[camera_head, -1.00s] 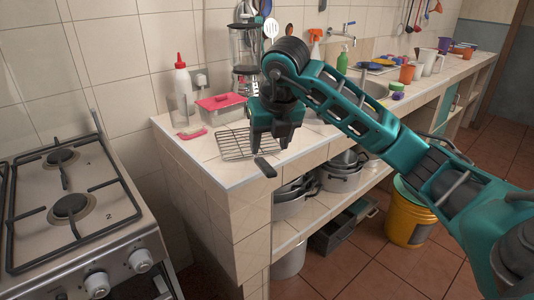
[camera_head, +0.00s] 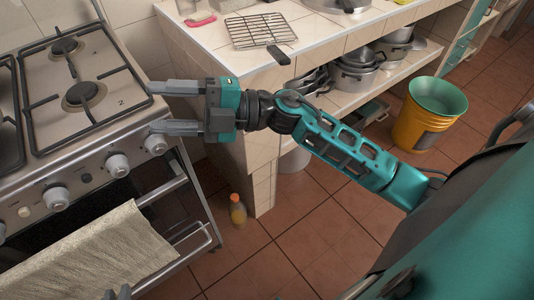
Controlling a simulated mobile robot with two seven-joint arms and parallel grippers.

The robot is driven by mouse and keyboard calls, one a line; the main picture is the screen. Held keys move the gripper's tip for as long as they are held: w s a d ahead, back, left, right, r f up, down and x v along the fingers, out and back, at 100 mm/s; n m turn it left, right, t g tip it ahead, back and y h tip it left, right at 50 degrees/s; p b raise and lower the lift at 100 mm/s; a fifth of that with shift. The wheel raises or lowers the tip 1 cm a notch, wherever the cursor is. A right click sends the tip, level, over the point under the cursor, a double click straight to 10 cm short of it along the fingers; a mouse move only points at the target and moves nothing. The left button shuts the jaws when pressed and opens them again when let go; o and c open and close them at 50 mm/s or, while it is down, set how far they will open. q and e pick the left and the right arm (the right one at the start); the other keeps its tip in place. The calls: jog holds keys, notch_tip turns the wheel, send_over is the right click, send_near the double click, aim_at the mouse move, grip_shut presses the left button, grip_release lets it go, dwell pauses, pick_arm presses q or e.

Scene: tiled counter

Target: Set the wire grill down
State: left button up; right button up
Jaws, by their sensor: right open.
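The wire grill (camera_head: 258,31) lies flat on the tiled counter (camera_head: 212,38), with its dark handle (camera_head: 278,54) reaching the counter's front edge. Nothing holds it. My right gripper (camera_head: 175,107) is open and empty, away from the grill. Its two grey fingers point left, in front of the counter corner and over the stove's right front edge.
The gas stove (camera_head: 120,62) stands at left, with a towel (camera_head: 95,255) on its oven handle. Pots (camera_head: 354,77) sit on the shelf below the counter. A yellow bucket (camera_head: 420,122) and a small bottle (camera_head: 237,208) stand on the floor.

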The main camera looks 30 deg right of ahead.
jog(key=d+f+m+t+h, duration=0.45)
jog(key=f+m+h, duration=0.2)
jog(key=m, duration=0.35)
jog(key=d+f+m+t+h, duration=0.45)
jog(key=f+m+h, duration=0.2)
jog(key=m, duration=0.25)
jog(key=s+f+m+g+h, duration=0.2)
jog(key=s+f, duration=0.3)
jog(key=f, duration=0.3)
jog(key=s+d+f+m+g+h, duration=0.1)
jog(key=s+f+m+g+h, duration=0.1)
jog(key=s+f+m+g, duration=0.2)
notch_tip(320, 180, down, 4)
jog(key=shift+s+d+r+m, duration=0.1)
jog(key=shift+s+d+m, duration=0.25)
jog(key=shift+s, duration=0.85)
jog(key=shift+a, duration=0.1)
jog(key=shift+r+p, duration=0.85)
jog(key=shift+r, duration=0.05)
